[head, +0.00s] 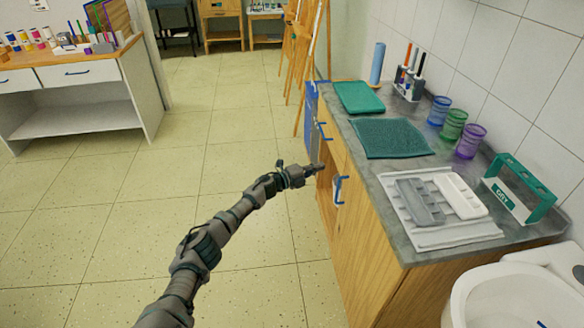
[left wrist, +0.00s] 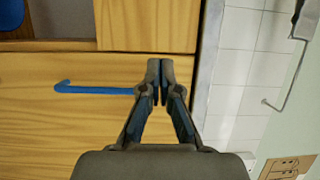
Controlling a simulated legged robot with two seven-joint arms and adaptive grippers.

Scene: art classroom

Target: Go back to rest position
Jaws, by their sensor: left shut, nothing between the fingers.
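My left arm reaches in from the bottom of the head view, and its gripper (head: 318,167) is beside the front of the wooden cabinet (head: 372,235). In the left wrist view the gripper (left wrist: 160,75) is shut and empty, with its fingertips together. A blue handle (left wrist: 95,89) on the wooden front lies just left of the fingertips in that view. I cannot tell whether the fingertips touch the handle. The cabinet shows a dark opening below the counter, near the gripper. My right gripper is not in view.
The grey counter (head: 385,172) holds a teal mat (head: 392,138), a white tray (head: 440,236), coloured cups (head: 470,141) and a green rack (head: 519,187). A white basin (head: 515,300) is at the lower right. A desk (head: 85,98) stands far left. The tiled floor between is clear.

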